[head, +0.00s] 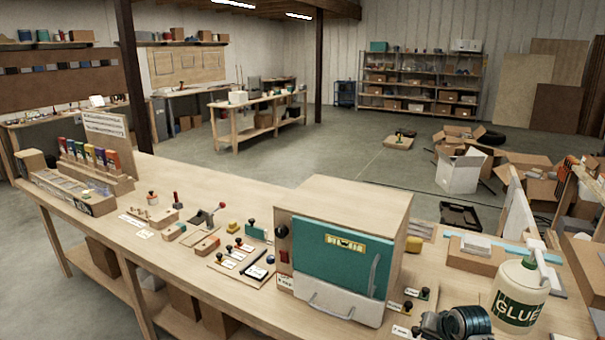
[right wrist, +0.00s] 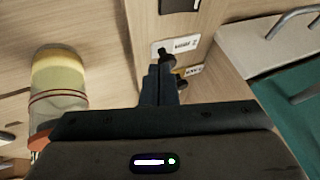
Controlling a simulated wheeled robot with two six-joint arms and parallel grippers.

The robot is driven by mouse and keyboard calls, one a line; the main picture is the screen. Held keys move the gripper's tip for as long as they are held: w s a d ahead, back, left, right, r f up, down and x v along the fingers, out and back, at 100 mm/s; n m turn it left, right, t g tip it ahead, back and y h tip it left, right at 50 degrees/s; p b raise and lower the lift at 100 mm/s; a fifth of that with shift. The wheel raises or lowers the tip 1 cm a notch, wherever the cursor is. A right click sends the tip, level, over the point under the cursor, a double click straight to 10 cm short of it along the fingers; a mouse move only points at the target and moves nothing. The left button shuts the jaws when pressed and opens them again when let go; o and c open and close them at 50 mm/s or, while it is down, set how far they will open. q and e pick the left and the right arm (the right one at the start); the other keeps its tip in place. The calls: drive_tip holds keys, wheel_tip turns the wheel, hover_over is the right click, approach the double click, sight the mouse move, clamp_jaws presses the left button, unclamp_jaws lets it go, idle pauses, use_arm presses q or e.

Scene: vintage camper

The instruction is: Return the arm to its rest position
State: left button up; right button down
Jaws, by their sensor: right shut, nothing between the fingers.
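My right gripper (head: 432,320) is low at the bottom right of the head view, over the workbench (head: 225,195) near its front edge, right of the teal-doored box. In the right wrist view its dark fingers (right wrist: 160,75) are together with nothing held. A small black knob (right wrist: 167,58) shows just beyond the fingertips, with white label cards around it; I cannot tell whether the fingers touch it. My left gripper is not in the head view.
The box with the teal door (head: 340,262) stands close left of my right gripper. A white glue bottle (head: 520,295) stands to its right. Small knobbed pieces and labels (head: 410,305) lie beside the box. The bench's left half has more bare wood.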

drive_tip(key=s+a+f+n, duration=0.2)
drive_tip(key=s+a+f, duration=0.2)
drive_tip(key=s, duration=0.6)
drive_tip(key=s+a+r+n+g+h, duration=0.1)
drive_tip(key=s+a+r+n, duration=0.15)
drive_tip(key=s, duration=1.25)
drive_tip(key=s+a+r+n+g, duration=0.1)
drive_tip(key=s+a+n+g, duration=0.15)
drive_tip(key=s, duration=1.15)
wheel_tip(320, 180, down, 36)
drive_tip(key=d+b, duration=0.3)
drive_tip(key=b, duration=0.4)
drive_tip(key=s+f+b, duration=0.2)
drive_tip(key=s+f, duration=0.4)
drive_tip(key=f, duration=0.3)
drive_tip(key=s+f+g+b, duration=0.1)
drive_tip(key=s+f+b, duration=0.2)
drive_tip(key=s+f, duration=0.3)
drive_tip(key=s+d+f+m+g+b, duration=0.1)
drive_tip(key=s+f, duration=0.5)
drive_tip(key=f, duration=0.7)
drive_tip(key=shift+s+f+b, duration=0.3)
drive_tip(key=shift+b, duration=0.45)
